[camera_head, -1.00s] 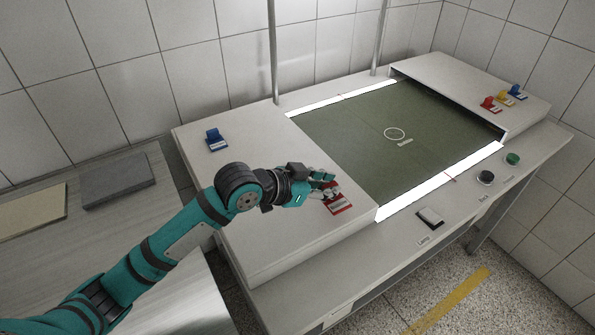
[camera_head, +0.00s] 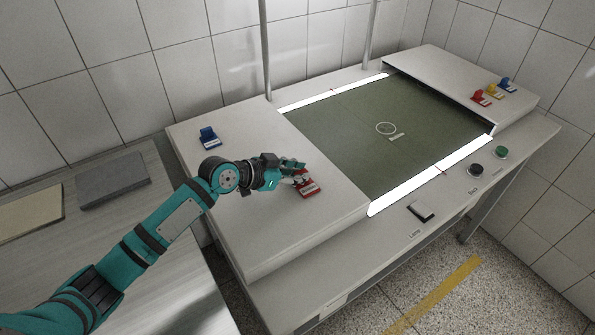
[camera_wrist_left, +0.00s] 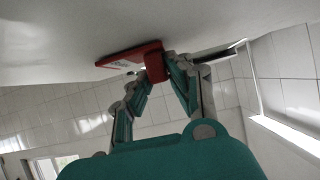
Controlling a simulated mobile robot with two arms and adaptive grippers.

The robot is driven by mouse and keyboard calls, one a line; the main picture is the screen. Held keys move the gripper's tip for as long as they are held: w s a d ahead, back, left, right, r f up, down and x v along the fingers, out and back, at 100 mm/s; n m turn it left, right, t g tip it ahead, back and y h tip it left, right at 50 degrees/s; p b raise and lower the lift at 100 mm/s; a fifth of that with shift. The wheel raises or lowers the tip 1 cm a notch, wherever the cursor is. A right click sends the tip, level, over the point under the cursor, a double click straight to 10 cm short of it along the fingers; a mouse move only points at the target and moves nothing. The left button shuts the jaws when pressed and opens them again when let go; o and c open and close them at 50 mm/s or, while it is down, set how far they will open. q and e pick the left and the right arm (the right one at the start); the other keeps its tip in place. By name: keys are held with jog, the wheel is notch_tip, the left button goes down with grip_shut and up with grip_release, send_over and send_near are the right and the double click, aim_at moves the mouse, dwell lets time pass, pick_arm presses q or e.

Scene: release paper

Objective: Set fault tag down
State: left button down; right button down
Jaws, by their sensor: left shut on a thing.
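The red fault tag (camera_head: 310,189) with a white label shows over the white left panel of the bench (camera_head: 270,225). My left gripper (camera_head: 299,169) is shut on it. In the left wrist view the tag (camera_wrist_left: 133,59) is at the tips of the left fingers (camera_wrist_left: 155,70), close to the white surface. I cannot tell whether it touches that surface. My right gripper is in neither view.
A blue tag (camera_head: 209,138) stands at the panel's back left. Red (camera_head: 480,98), yellow (camera_head: 491,90) and blue (camera_head: 507,85) tags sit on the right panel. A black switch (camera_head: 421,211) and round buttons (camera_head: 501,152) line the front.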

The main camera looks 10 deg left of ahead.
pick_arm(q)
jog(key=shift+f, duration=0.1)
jog(key=c, duration=1.2)
grip_release()
jog(key=shift+a+r, duration=0.1)
jog(key=shift+r, duration=0.1)
jog(key=b+v, duration=0.2)
jog(key=v, duration=0.8)
jog(key=shift+s+a, duration=0.3)
jog(key=shift+s+a+r, duration=0.25)
jog(key=shift+s+r, duration=0.05)
jog(key=shift+s, duration=0.05)
jog(key=shift+r, duration=0.1)
